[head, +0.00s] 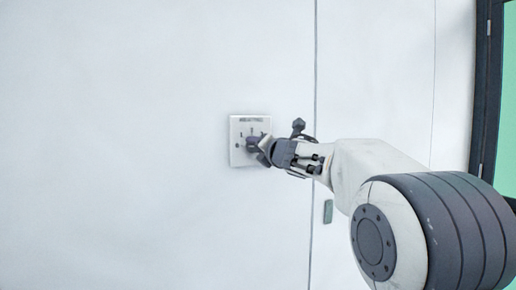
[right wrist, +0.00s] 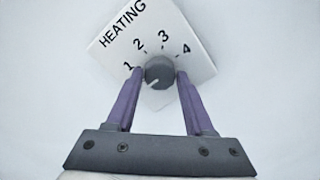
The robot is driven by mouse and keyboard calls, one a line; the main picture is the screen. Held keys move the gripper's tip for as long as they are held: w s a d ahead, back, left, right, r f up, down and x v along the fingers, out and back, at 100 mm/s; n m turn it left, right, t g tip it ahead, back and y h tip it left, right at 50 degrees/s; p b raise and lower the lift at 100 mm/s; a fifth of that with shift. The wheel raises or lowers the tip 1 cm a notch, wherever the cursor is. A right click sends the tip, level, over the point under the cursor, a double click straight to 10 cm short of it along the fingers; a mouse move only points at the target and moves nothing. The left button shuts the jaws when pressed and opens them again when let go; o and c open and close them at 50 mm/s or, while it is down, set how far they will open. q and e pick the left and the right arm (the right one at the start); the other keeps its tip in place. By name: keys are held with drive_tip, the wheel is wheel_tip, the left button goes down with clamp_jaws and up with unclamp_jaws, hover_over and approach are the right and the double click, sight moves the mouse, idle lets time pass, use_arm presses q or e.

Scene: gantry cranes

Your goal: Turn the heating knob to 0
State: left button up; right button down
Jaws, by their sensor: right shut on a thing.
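The white heating panel (head: 237,159) is on the white wall near the middle of the head view. It also shows tilted in the right wrist view (right wrist: 204,64), with "HEATING" and the numbers 1 to 4 legible. The round grey knob (right wrist: 159,72) sits between the two fingers of my right gripper (right wrist: 159,76), which is shut on it. A light pointer mark on the knob points to the lower left in that view, away from 1 to 4. The 0 mark cannot be seen there. My right gripper (head: 262,147) reaches the panel from the right in the head view. My left gripper is not in view.
A vertical wall seam (head: 315,70) runs to the right of the panel. A small green-grey plate (head: 328,211) is on the wall lower right. A dark frame (head: 487,80) stands at the far right. The wall left of the panel is bare.

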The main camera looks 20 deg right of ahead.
drive_tip(key=shift+f, duration=0.15)
drive_tip(key=shift+c, duration=1.4)
unclamp_jaws()
drive_tip(key=shift+a, duration=0.1)
drive_tip(key=s, duration=1)
drive_tip(key=shift+s+d+b, duration=0.2)
drive_tip(key=shift+b, duration=0.1)
